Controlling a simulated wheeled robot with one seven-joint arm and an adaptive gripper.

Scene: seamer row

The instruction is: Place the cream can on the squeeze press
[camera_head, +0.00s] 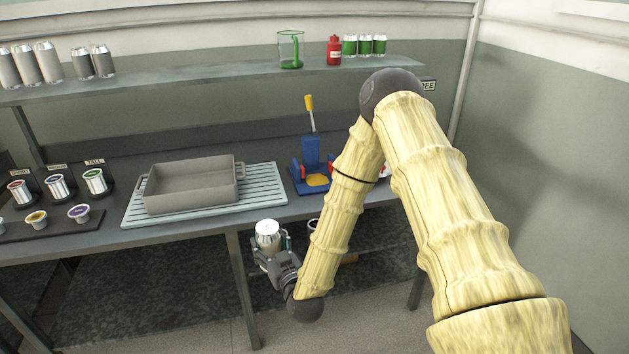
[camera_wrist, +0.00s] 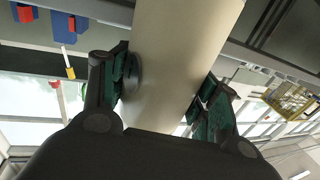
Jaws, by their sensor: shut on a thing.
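The cream can (camera_head: 268,232) is upright in my gripper (camera_head: 270,254), in front of the bench's front edge. In the wrist view the cream can (camera_wrist: 180,60) fills the middle, with the pads of my gripper (camera_wrist: 170,95) pressed on both its sides. The squeeze press (camera_head: 311,168) stands on the bench to the right and beyond the can. It has a blue body, red side parts, a yellow round plate and a raised yellow-tipped lever. My arm hides its right surroundings. The press also shows in the wrist view (camera_wrist: 63,27) at the upper left.
A grey tray (camera_head: 192,186) on a ribbed mat (camera_head: 262,186) lies left of the press. Several labelled cans and small cups stand at the bench's left. The shelf (camera_head: 190,80) above holds cans, a green-handled jug (camera_head: 290,50) and a red bottle (camera_head: 334,50).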

